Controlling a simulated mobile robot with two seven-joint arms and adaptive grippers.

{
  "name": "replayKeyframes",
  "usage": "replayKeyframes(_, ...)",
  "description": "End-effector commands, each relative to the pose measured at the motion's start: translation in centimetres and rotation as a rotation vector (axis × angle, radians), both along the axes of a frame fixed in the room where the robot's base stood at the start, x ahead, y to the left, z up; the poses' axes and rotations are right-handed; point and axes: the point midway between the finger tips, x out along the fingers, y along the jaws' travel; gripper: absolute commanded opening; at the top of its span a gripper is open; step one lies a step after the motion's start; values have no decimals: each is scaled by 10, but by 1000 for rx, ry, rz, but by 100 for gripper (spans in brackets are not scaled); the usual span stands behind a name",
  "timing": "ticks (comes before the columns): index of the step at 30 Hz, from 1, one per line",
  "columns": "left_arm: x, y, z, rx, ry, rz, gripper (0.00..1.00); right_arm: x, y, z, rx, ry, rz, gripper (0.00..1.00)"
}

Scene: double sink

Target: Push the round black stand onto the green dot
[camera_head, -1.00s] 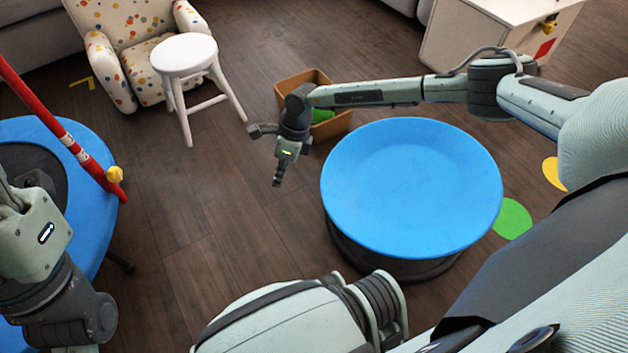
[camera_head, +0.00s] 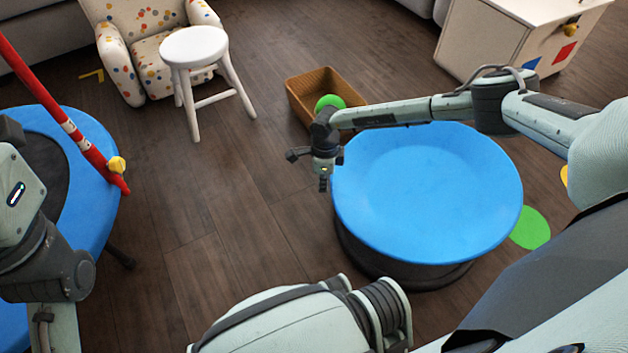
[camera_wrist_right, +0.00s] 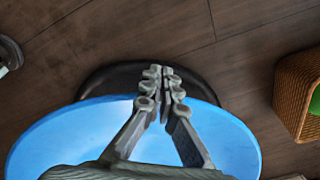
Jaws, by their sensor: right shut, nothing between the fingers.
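The round black stand (camera_head: 405,273) is on the floor under a wide blue round top (camera_head: 430,190), which hides most of it. The green dot (camera_head: 531,228) lies on the floor just right of the stand, partly covered by my arm. My right gripper (camera_head: 323,184) is shut and empty, pointing down beside the left rim of the blue top. In the right wrist view its closed fingertips (camera_wrist_right: 165,78) overlap the black base (camera_wrist_right: 120,77); I cannot tell whether they touch. My left arm is at the left edge, its fingers not clearly visible.
A wicker basket (camera_head: 298,103) with a green ball (camera_head: 330,102) stands behind my right gripper. A white stool (camera_head: 195,48), a dotted armchair (camera_head: 110,35) and a white cabinet (camera_head: 480,45) are farther back. Floor left of the stand is clear, up to a blue trampoline (camera_head: 95,215).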

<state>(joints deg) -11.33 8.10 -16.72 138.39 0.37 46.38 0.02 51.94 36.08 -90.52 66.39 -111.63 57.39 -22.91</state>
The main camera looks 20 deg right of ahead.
Motion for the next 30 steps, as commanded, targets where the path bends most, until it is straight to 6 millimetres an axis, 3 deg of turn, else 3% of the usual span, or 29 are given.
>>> replayKeyframes(17, 0, 0, 3, 1, -3, 1, 40, -9, -13, 1, 1, 3, 0, 0)
replayKeyframes(20, -1, 0, 9, -3, -1, 0, 40, -17, -28, 3, -1, 5, -2, 0)
replayKeyframes(30, 2, 3, 1, -46, 133, 3, 40, -70, -117, 2, -6, 9, -6, 0)
